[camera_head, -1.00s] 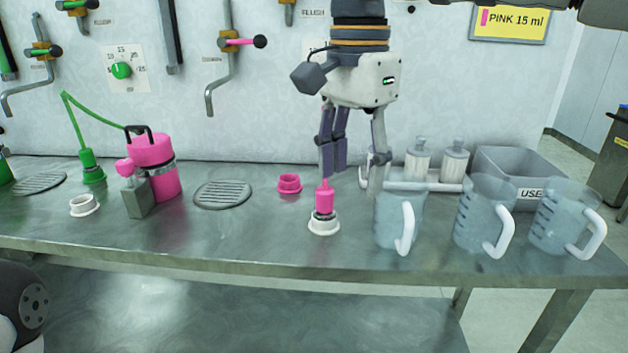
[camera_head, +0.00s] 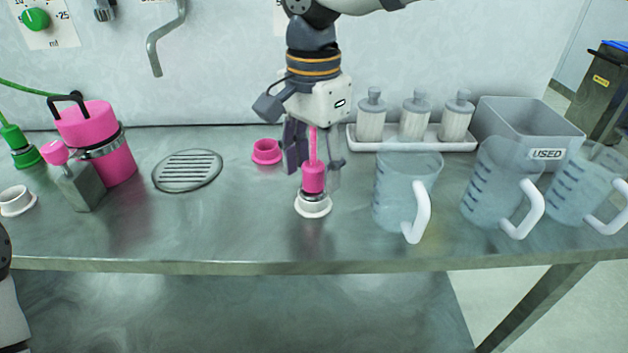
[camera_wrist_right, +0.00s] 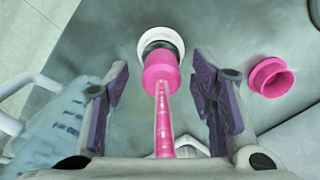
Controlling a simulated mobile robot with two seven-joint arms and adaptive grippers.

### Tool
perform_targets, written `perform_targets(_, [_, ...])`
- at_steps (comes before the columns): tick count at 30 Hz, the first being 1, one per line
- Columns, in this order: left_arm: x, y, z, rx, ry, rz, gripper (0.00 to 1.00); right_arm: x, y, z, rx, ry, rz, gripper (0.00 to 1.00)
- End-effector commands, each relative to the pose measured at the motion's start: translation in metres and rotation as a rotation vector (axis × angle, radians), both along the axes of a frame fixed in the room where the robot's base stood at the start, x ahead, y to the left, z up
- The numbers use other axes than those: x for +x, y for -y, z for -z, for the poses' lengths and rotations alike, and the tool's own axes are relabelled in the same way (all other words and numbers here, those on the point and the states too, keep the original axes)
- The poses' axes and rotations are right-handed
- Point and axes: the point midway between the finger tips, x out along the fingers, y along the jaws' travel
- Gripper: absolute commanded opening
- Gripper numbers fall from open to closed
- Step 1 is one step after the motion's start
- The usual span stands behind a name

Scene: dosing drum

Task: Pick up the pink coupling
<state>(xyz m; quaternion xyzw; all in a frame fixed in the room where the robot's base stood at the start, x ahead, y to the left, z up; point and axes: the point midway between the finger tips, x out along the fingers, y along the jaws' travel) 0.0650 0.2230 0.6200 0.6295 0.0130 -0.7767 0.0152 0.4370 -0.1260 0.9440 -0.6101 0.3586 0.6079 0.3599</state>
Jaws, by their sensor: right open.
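The pink coupling (camera_head: 313,180) stands upright in a white ring (camera_head: 314,206) near the front middle of the bench, with a pink hose rising from its top. In the right wrist view the coupling (camera_wrist_right: 160,72) shows between the fingers, its hose running toward the palm. My right gripper (camera_head: 314,162) is open and points down, its fingers on either side of the hose and the coupling's upper part. In the wrist view a gap shows between the coupling and each finger (camera_wrist_right: 162,88). My left gripper is not in view.
An empty pink ring (camera_head: 267,152) sits just behind and left of the coupling. A clear jug (camera_head: 400,185) stands close on the right, with two more beyond it. A white tray (camera_head: 440,144) holds white bottles. A grey bin (camera_head: 530,125) and pink canister (camera_head: 100,145) stand farther off.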

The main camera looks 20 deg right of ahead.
Motion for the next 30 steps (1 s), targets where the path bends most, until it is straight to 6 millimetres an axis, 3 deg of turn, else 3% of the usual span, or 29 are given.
perform_targets(8, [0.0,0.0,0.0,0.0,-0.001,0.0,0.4,0.0,0.0,0.009,0.0,-0.002,0.0,0.51])
perform_targets(15, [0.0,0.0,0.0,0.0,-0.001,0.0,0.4,0.0,0.0,0.009,0.0,-0.002,0.0,0.0])
perform_targets(25, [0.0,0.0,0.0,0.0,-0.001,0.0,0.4,0.0,0.0,0.006,0.001,0.0,0.0,0.0])
perform_targets(30, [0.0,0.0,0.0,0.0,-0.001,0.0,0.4,0.001,0.0,-0.018,0.002,0.002,0.0,0.0])
